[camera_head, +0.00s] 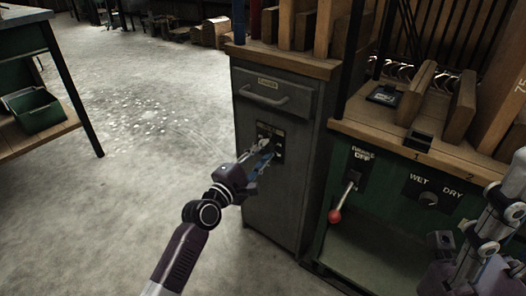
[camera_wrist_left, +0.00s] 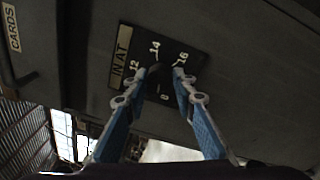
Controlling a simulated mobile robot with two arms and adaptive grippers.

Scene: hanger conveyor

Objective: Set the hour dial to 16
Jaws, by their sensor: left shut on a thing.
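The hour dial (camera_wrist_left: 157,79) is a small dark knob on a black plate (camera_wrist_left: 185,62) on the grey cabinet's front. The plate carries a tan "IN AT" label (camera_wrist_left: 122,58) and white numbers including 12, 14 and 16. My left gripper (camera_wrist_left: 160,72) has its two fingertips on either side of the knob, shut on it. The 16 is beside the right fingertip. The knob is dark, so its pointing direction is unclear. In the head view my left gripper (camera_head: 263,150) reaches the plate and partly hides it. My right gripper (camera_head: 445,243) is at the lower right, its jaws unclear.
The grey cabinet (camera_head: 286,200) has a "CARDS" drawer (camera_head: 272,92) with a handle above the plate. To its right is a green bench with a red-knobbed lever (camera_head: 336,215) and a WET/DRY knob (camera_head: 428,199). Open floor lies left.

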